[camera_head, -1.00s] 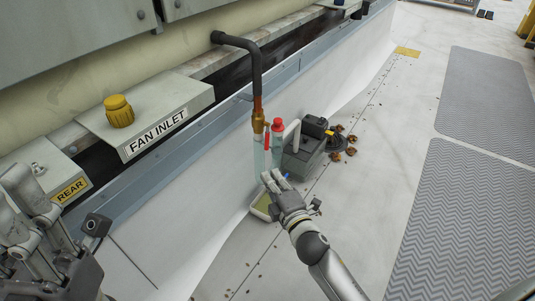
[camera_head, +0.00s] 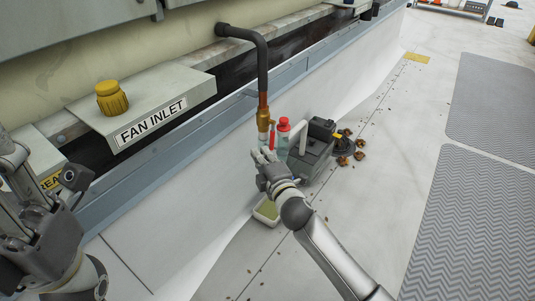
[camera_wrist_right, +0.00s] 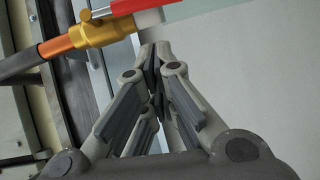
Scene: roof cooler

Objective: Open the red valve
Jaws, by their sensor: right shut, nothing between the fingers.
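The red valve handle (camera_head: 271,137) hangs down beside the brass valve body (camera_head: 263,119), at the lower end of the dark bent pipe. In the right wrist view the red handle (camera_wrist_right: 140,6) crosses the top edge, partly cut off, and the brass body (camera_wrist_right: 96,30) is at upper left. My right gripper (camera_head: 263,155) is shut and empty, just below the valve. Its closed fingertips (camera_wrist_right: 156,50) lie a little below the handle in the wrist view, with no contact visible. My left gripper (camera_head: 15,165) is at the left edge, partly cut off.
A red-capped bottle (camera_head: 283,130) and a grey machine (camera_head: 311,155) stand just right of the valve. A shallow tray (camera_head: 266,211) lies below. A yellow knob (camera_head: 111,98) sits on the FAN INLET ledge (camera_head: 165,97). Grey mats (camera_head: 462,220) cover the open floor at right.

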